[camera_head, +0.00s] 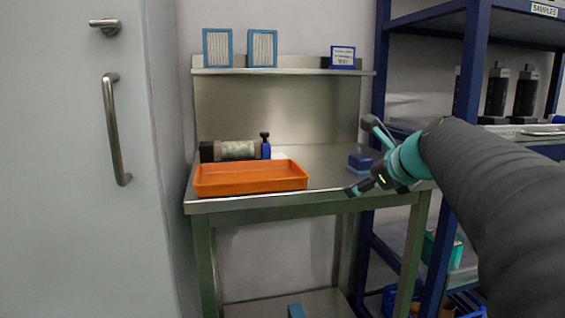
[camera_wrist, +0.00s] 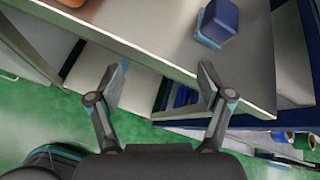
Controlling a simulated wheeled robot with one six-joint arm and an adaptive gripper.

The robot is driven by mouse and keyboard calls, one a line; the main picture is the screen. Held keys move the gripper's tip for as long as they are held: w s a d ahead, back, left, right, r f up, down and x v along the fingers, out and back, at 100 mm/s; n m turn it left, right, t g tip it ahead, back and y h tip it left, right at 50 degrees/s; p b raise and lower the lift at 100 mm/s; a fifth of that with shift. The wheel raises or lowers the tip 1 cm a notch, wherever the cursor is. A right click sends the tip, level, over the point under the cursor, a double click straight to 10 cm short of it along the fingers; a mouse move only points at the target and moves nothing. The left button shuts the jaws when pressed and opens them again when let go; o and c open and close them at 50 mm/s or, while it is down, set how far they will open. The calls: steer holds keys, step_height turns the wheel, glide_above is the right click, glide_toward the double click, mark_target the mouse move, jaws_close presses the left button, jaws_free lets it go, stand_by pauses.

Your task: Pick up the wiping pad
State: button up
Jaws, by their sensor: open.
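The wiping pad (camera_head: 360,162), a dark blue block, rests on the right part of the steel table (camera_head: 325,165). In the wrist view the pad (camera_wrist: 218,20) is at the top right, with a lighter blue layer at its lower edge. My gripper (camera_head: 359,156) is at the table's right front, near the pad. In the wrist view my gripper (camera_wrist: 164,68) is open and empty, its fingers spread over the table's front edge. The pad lies beyond the right fingertip, apart from it and not between the fingers.
A blue shelf rack (camera_head: 468,70) stands close on the right. A grey door (camera_head: 80,200) is on the left. The table between tray and pad is clear.

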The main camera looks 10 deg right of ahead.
mark_target(368, 158)
steer(key=w+d+r+m+t, duration=0.1)
steer(key=w+d+r+m, duration=0.2)
steer(key=d+r+m, duration=0.3)
steer(key=shift+t+h, duration=0.3)
steer(key=shift+h, duration=0.1)
steer(key=x, duration=0.6)
steer(key=f+x, duration=0.1)
steer(key=x, duration=0.2)
steer(key=shift+s+d, duration=0.15)
steer(key=shift+d, duration=0.1)
steer(key=shift+a+x, duration=0.2)
steer(key=shift+x, duration=1.1)
steer(key=shift+a+x, duration=0.15)
steer(key=shift+x, duration=1.15)
steer(key=shift+r, duration=0.1)
steer(key=c, duration=1.3)
